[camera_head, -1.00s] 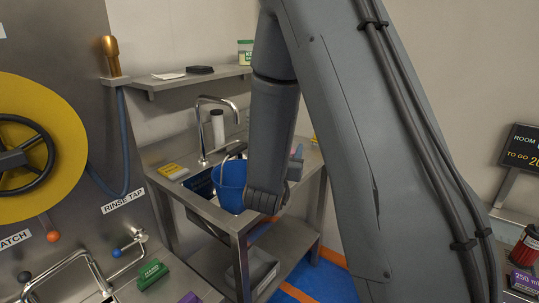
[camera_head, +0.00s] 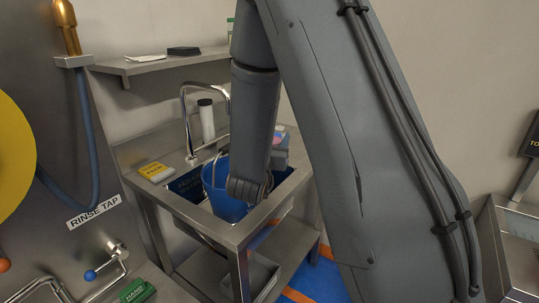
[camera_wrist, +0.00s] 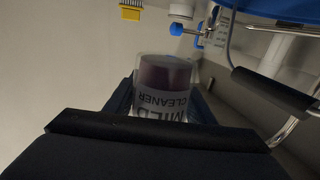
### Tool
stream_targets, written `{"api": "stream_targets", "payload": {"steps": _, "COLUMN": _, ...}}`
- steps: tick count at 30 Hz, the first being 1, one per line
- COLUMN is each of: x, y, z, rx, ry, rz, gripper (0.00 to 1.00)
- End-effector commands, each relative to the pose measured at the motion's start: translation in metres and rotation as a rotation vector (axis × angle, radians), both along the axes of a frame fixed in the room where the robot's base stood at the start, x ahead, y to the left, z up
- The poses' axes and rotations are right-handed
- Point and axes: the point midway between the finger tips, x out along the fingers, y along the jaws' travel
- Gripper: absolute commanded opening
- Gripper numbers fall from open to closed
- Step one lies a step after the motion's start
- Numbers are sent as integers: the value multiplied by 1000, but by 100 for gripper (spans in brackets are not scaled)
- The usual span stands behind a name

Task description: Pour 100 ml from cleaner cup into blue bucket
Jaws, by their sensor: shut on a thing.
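The blue bucket (camera_head: 218,193) stands upright in the sink of the steel bench, its right side hidden by my arm. In the wrist view my gripper (camera_wrist: 160,108) is shut on the cleaner cup (camera_wrist: 163,72), a clear cup with dark contents. Its label, partly hidden, reads CLEANER and appears upside down. In the head view my gripper (camera_head: 277,158) is mostly hidden behind my wrist, at the bucket's right and around rim height. The cup cannot be clearly made out there. Whether any liquid is leaving the cup cannot be seen.
A curved tap (camera_head: 188,125) rises behind the bucket, with a white cylinder (camera_head: 206,119) beside it. A yellow-labelled pack (camera_head: 156,171) lies on the bench's left. A wall shelf (camera_head: 165,63) runs above. A blue hose (camera_head: 89,135) hangs at left.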

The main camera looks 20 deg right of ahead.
Motion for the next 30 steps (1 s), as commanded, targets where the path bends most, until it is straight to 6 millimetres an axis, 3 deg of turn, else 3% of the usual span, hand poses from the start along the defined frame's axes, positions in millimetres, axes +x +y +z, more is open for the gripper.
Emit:
{"api": "stream_targets", "payload": {"steps": 9, "x": 11, "y": 0, "z": -39, "rx": -1, "ry": -1, "rz": -1, "gripper": 22}}
{"api": "stream_targets", "payload": {"steps": 14, "x": 14, "y": -1, "z": -50, "rx": -1, "ry": -1, "rz": -2, "gripper": 22}}
{"api": "stream_targets", "payload": {"steps": 22, "x": 17, "y": 3, "z": -47, "rx": -60, "ry": 42, "rz": -1, "gripper": 22}}
{"api": "stream_targets", "payload": {"steps": 30, "x": 30, "y": 20, "z": -38, "rx": -295, "ry": 220, "rz": 0, "gripper": 22}}
